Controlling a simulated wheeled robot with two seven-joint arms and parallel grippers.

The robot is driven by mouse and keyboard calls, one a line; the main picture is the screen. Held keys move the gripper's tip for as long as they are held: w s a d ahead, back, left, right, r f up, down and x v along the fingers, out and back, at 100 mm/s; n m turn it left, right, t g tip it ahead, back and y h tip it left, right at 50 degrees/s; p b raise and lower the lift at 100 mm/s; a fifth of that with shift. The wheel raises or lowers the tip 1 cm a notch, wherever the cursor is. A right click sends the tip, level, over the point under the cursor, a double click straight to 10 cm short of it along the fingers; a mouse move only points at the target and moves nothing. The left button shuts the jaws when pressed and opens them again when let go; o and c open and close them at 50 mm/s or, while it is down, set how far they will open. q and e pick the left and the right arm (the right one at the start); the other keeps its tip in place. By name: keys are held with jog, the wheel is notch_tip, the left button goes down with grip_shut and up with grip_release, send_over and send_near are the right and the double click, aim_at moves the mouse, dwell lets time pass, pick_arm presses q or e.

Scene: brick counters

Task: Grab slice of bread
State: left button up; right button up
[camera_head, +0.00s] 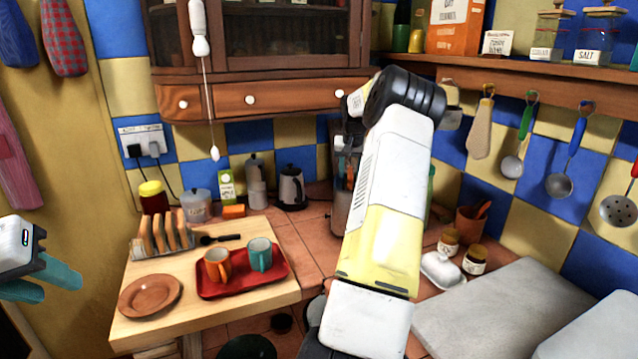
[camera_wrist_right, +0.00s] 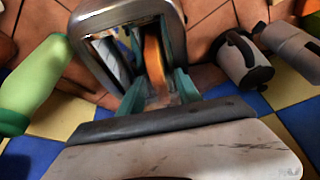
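Several bread slices stand in a rack (camera_head: 134,248) on the wooden table at left. In the right wrist view, the teal fingers of my right gripper (camera_wrist_right: 157,75) reach into a metal-framed appliance (camera_wrist_right: 93,20). An orange-brown bread slice (camera_wrist_right: 155,62) is between the fingers; I cannot tell whether they press on it. In the head view my right arm hides this gripper and most of the metal appliance (camera_head: 341,212). My left gripper (camera_head: 42,283) is at the left edge, its teal fingers apart and empty, left of the table.
A red tray (camera_head: 240,287) with two cups and a brown plate (camera_head: 150,295) share the table (camera_head: 200,318). A kettle (camera_head: 291,188) stands behind; it also shows in the wrist view (camera_wrist_right: 243,60), where a green bottle (camera_wrist_right: 32,85) is left of the appliance. Shelves hang above.

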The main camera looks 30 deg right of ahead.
jog(key=shift+w+f, duration=0.1)
jog(key=shift+f, duration=0.15)
grip_shut()
jog(key=shift+r, duration=0.1)
